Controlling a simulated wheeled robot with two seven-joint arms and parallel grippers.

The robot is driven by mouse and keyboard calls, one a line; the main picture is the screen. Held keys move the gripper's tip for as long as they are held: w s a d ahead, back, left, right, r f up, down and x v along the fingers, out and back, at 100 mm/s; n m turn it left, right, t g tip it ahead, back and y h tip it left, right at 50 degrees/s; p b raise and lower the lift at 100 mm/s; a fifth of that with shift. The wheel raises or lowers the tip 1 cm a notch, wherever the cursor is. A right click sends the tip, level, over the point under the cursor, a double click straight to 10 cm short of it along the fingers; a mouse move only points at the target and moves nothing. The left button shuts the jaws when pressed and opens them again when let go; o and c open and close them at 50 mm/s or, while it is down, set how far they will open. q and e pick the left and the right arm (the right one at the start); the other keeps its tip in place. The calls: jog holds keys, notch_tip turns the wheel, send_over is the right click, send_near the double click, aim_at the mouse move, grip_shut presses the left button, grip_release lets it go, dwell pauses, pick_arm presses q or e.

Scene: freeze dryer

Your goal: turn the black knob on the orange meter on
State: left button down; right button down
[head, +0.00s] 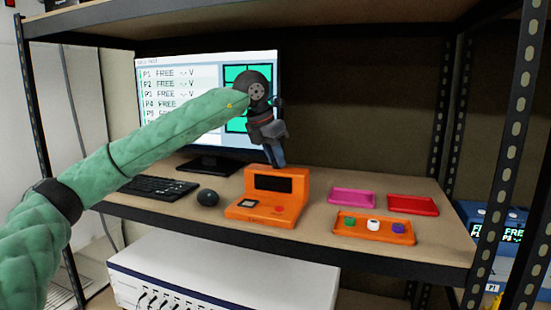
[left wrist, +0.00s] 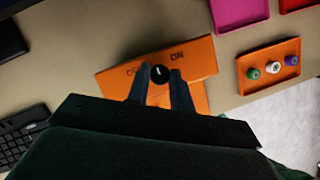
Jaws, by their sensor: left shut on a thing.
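The orange meter (head: 262,184) stands on the shelf board, with a dark display and a red button on its front. In the left wrist view its orange top (left wrist: 200,58) bears the word ON at the right and a partly hidden word at the left. The black knob (left wrist: 160,72) sits between these words, its white line roughly upright in the picture. My left gripper (head: 277,163) reaches down onto the meter's top from above. In the wrist view its fingers (left wrist: 160,82) stand on both sides of the knob, shut on it. In the head view the knob is hidden. My right gripper is not in view.
A monitor (head: 180,75), keyboard (head: 158,188) and mouse (head: 208,196) are left of the meter. At the right lie a pink tray (head: 352,196), a red tray (head: 413,204) and an orange tray (head: 345,229) holding small capped vials. Metal posts and an upper shelf frame the space.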

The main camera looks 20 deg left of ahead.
pick_arm(q)
jog(key=m, duration=0.2)
jog(key=m+g+h+p, duration=0.1)
jog(key=m, duration=0.2)
jog(key=shift+w+a+r, duration=0.1)
jog(key=shift+w, duration=0.1)
jog(key=shift+m+g+h+p, duration=0.4)
jog(key=shift+m+g+p, duration=0.3)
jog(key=shift+m, duration=1)
jog(key=c, duration=1.2)
grip_release()
jog(key=shift+c, duration=0.2)
jog(key=shift+a, duration=0.1)
